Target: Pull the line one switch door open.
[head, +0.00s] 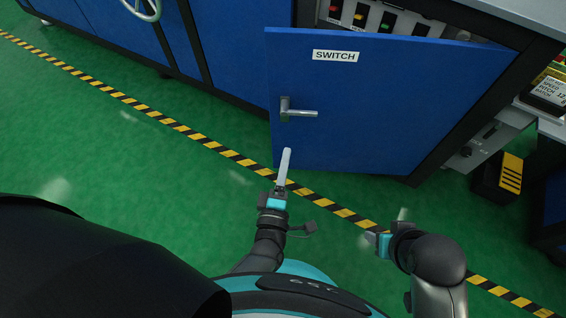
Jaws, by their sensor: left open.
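The blue switch door (390,95) carries a white SWITCH label and stands ajar, swung out from its cabinet with its free edge on the left. Dark interior with coloured switches shows above its top edge. Its silver lever handle (298,112) is near the left edge. My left gripper (285,162) is open and empty, pointing up the picture just below the handle and apart from it in the picture. One pale finger hides most of the other. My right gripper (384,232) is lower right, away from the handle; its jaw gap is unclear.
Blue cabinets (120,30) with a handwheel (148,8) stand to the left. A black and yellow floor stripe (190,133) crosses below the door. A yellow-topped black pedal or box (500,178) lies at the right. Green floor at left is clear.

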